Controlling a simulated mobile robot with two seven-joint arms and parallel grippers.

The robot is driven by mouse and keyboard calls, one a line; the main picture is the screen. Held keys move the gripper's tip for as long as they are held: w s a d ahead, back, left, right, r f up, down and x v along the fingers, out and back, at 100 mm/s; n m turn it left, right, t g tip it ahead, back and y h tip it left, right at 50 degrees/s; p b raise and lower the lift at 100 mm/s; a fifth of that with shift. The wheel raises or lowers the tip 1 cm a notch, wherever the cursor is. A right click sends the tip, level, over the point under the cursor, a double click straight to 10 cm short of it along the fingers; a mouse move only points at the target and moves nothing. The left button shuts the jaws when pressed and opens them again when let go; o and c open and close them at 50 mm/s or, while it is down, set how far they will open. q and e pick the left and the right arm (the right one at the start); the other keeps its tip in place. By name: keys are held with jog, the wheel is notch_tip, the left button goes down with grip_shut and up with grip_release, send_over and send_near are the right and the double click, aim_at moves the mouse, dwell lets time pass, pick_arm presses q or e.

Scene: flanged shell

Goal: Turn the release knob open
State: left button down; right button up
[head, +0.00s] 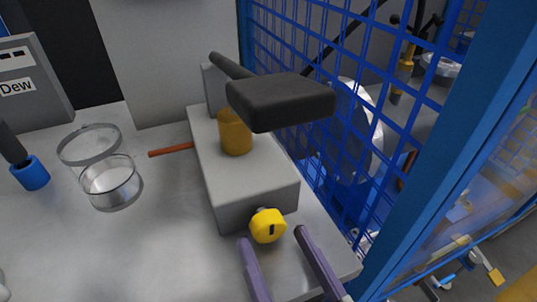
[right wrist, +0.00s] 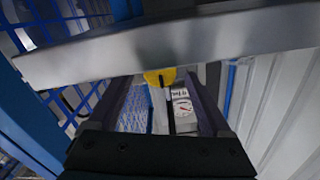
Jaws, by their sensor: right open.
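The release knob (head: 268,226) is yellow with a dark slot mark. It sits on the near end face of a grey block (head: 225,170) on the bench. My right gripper (head: 272,236) is open and comes from the near side, with one purple-grey finger on each side of the knob. I cannot tell whether the fingertips touch it. In the right wrist view the knob (right wrist: 160,78) shows between the two fingers (right wrist: 158,84), near their tips, partly hidden by a grey slab edge. My left gripper is not in view.
A black hammer-like piece (head: 280,100) stands over an amber cylinder (head: 234,133) on the block. A blue mesh fence (head: 310,50) and post (head: 450,150) stand close on the right. A glass jar (head: 110,180) and blue cylinder (head: 31,174) stand left.

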jog(key=shift+w+a, duration=0.15)
jog(key=shift+w, duration=0.25)
grip_shut()
dwell(0.4)
